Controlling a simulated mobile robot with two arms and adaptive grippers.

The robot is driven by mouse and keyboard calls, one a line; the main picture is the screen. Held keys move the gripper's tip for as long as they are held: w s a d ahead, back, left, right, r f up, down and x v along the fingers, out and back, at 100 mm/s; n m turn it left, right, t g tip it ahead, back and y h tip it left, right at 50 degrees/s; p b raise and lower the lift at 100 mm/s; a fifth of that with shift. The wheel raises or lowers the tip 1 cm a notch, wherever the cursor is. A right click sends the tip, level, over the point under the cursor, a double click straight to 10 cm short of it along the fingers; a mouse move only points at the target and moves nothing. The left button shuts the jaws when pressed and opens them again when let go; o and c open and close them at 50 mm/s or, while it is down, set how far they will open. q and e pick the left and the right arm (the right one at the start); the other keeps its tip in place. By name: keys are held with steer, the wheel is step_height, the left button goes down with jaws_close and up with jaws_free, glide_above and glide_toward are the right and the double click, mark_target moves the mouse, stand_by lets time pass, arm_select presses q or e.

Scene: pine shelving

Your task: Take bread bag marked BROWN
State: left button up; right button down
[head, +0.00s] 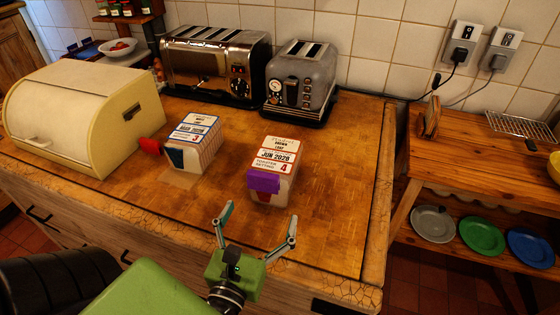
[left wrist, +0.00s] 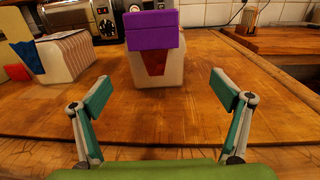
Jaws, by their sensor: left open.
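The bread bag that appears marked BROWN (head: 274,158) stands upright on the wooden worktop. Its label has red print with JUN 2028 and a 4, and a purple clip (head: 264,183) is on its near end. The bag (left wrist: 158,72) and purple clip (left wrist: 153,37) also show in the left wrist view, straight ahead between the fingers. My left gripper (head: 260,213) is open and empty, near the worktop's front edge, short of the bag and not touching it. It also shows in the left wrist view (left wrist: 163,92). My right gripper is out of view.
A second bread bag (head: 204,141) with a blue label and a 3 stands to the left. Behind are a chrome toaster (head: 215,65) and a grey toaster (head: 301,78). A cream bread bin (head: 80,110) is at left. The worktop right of the brown bag is clear.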

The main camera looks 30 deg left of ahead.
mark_target(266, 197)
arm_select(q)
steer(key=x, duration=0.1)
steer(key=p+x, duration=0.1)
steer(key=x, duration=0.1)
steer(key=r+p+x, duration=0.1)
steer(key=x, duration=0.1)
steer(key=shift+a, duration=0.1)
steer(key=shift+w+a+f+p, duration=0.15)
steer(key=shift+w+p, duration=0.05)
steer(key=shift+w, duration=0.3)
steer(key=shift+w+a+f+p, duration=0.15)
steer(key=shift+w, duration=0.5)
steer(key=shift+w+a+r+p, duration=0.3)
steer(key=shift+w+a+p, duration=0.15)
steer(key=shift+w+p, duration=0.2)
steer(key=x, duration=0.3)
steer(key=shift+w+a+f+p, duration=0.2)
steer(key=shift+w+p, duration=0.1)
steer(key=shift+p, duration=0.1)
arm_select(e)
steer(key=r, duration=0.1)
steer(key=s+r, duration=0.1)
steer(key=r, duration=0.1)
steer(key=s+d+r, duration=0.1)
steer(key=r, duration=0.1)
